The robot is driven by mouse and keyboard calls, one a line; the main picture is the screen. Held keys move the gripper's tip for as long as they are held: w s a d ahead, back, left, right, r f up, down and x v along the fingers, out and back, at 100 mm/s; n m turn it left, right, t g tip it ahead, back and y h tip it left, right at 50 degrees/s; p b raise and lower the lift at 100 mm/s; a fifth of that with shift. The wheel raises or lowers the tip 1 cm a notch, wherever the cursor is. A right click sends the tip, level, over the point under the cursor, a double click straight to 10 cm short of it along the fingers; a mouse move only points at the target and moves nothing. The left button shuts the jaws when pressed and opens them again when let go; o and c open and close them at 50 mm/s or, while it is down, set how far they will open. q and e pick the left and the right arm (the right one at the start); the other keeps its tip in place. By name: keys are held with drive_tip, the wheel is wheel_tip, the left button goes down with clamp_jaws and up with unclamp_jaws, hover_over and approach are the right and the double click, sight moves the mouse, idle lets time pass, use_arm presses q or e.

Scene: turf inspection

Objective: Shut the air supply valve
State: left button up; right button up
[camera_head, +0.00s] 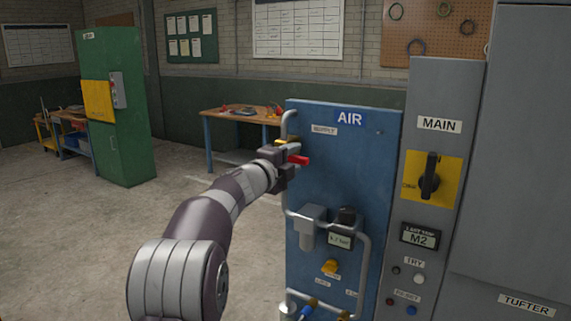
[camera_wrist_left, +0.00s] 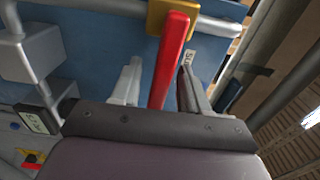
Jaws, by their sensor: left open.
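The red handle (camera_head: 299,160) of the air supply valve is at the upper left of the blue air panel (camera_head: 365,150), below the SUPPLY label (camera_head: 324,131). The wrist view shows the long red handle (camera_wrist_left: 169,62) running from a brass-yellow valve body (camera_wrist_left: 163,17) on a grey pipe (camera_wrist_left: 215,26). There the handle lies across the pipe's direction. My left gripper (camera_head: 287,160) is at the handle. Its two fingers (camera_wrist_left: 159,88) are open, one on each side of the handle, with gaps visible. My gripper and arm hide part of the valve in the head view. My right gripper is not in view.
A regulator (camera_head: 309,225), a gauge display (camera_head: 341,241) and a yellow valve handle (camera_head: 331,267) sit lower on the panel. The MAIN switch (camera_head: 429,177) is on the grey cabinet to the right. A workbench (camera_head: 240,118) and green cabinet (camera_head: 117,140) stand behind. Open floor lies left.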

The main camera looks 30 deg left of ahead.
use_arm(q)
drive_tip(key=s+b, duration=0.3)
drive_tip(key=s, duration=0.9)
drive_tip(key=shift+s+a, duration=0.25)
drive_tip(key=shift+a, duration=0.2)
